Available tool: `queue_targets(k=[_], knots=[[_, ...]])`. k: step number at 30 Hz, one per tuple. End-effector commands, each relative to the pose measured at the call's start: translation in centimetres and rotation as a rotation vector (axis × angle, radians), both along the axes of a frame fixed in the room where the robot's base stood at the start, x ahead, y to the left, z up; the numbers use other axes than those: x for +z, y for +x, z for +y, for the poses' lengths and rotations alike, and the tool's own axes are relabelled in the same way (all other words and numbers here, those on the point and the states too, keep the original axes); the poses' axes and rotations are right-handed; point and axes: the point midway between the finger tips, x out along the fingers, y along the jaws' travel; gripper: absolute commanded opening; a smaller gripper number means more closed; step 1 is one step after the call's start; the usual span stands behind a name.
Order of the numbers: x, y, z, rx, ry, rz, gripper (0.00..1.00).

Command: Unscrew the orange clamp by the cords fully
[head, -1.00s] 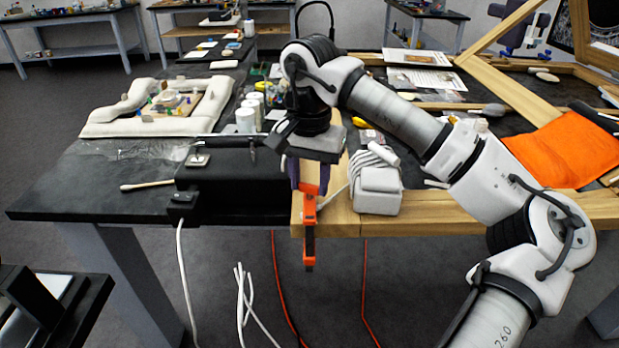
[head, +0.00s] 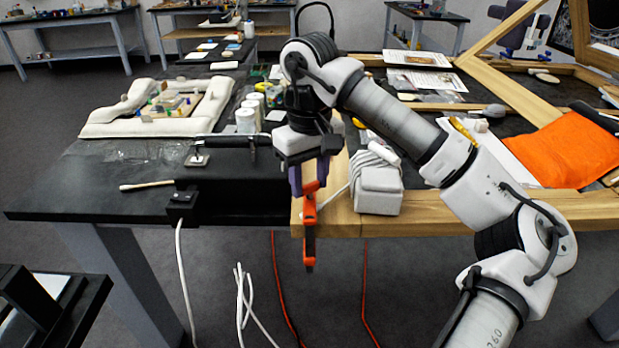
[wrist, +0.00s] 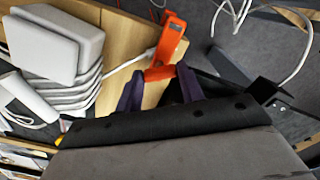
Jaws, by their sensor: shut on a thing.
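The orange clamp (head: 310,212) hangs upright at the front edge of the wooden frame (head: 337,222), its dark lower part reaching below the edge. My gripper (head: 309,186) is above it with purple fingers pointing down, shut on the clamp's top. In the wrist view, my gripper (wrist: 158,84) has a finger on each side of an orange part of the clamp (wrist: 168,38). The fingers partly hide the clamp's top, and I cannot tell how tight its screw is. A bundle of white cords (head: 372,163) wraps a white block right of the clamp.
A black box-like fixture (head: 235,190) stands close on the left. White cables (head: 183,270) and red cords (head: 283,290) hang below the table edge. An orange cloth (head: 565,150) lies at the right. White jars (head: 246,119) stand behind the gripper.

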Motion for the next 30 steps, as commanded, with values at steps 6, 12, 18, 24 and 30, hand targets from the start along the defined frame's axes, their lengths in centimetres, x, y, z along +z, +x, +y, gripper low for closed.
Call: queue_targets(k=[6, 12, 18, 24, 30], knots=[[-0.01, 0.0, 0.01, 0.15, 0.001, -0.001, 0.15], [0.01, 0.0, 0.01, 0.241, 0.001, -0.001, 0.15], [0.01, 0.0, 0.0, 0.286, 0.0, 0.0, 0.15], [0.02, 0.0, 0.0, 0.297, 0.0, 0.0, 0.15], [0.02, -0.01, -0.01, 0.297, 0.0, 0.0, 0.15]])
